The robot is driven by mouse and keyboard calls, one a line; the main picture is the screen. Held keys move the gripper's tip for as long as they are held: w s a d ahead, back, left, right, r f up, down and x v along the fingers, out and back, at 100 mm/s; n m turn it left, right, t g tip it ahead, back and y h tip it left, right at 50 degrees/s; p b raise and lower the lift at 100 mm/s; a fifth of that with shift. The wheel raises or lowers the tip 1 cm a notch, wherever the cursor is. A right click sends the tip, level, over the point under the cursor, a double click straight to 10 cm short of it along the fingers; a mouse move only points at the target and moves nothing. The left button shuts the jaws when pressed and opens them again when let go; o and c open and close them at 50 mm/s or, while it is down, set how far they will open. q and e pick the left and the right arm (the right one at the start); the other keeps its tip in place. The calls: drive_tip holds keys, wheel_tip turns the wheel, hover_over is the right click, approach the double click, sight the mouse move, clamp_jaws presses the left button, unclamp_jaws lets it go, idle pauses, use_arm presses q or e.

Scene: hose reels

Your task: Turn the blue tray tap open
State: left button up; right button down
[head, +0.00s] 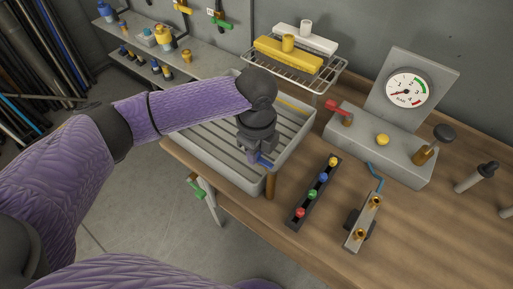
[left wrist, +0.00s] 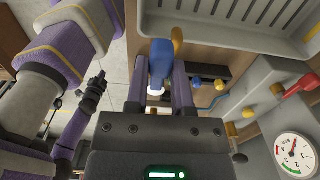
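The blue tap handle (head: 263,161) is at the near right corner of the grey tray (head: 296,150). In the left wrist view the blue handle (left wrist: 161,62) lies between the two fingers. The gripper hides part of the tap in the head view. My right gripper (left wrist: 94,88) shows small and dark over the floor in the left wrist view; its fingers are too small to judge.
A dark strip with coloured knobs (head: 313,194) and a bracket with brass fittings (head: 363,224) lie to the right. A gauge panel (head: 411,88) stands behind. A wire rack (head: 293,66) is above the tray.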

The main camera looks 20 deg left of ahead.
use_arm(q)
clamp_jaws()
drive_tip(key=shift+r+p, duration=0.1)
drive_tip(key=shift+p, duration=0.3)
drive_tip(key=shift+s+d+n+p, duration=0.25)
drive_tip(key=shift+s+n+p, duration=0.55)
drive_tip(key=shift+n+p, duration=1.95)
drive_tip(key=shift+s+d+n+p, duration=0.3)
drive_tip(key=shift+s+n+p, duration=0.5)
drive_tip(key=shift+n+p, duration=1.95)
drive_tip(key=shift+s+d+n+p, duration=0.25)
drive_tip(key=shift+s+n+p, duration=0.55)
drive_tip(key=shift+n+p, duration=1.95)
drive_tip(key=shift+m+p, duration=0.65)
drive_tip(key=shift+p, duration=0.1)
drive_tip(key=o, duration=0.8)
unclamp_jaws()
drive_tip(key=shift+o, duration=0.2)
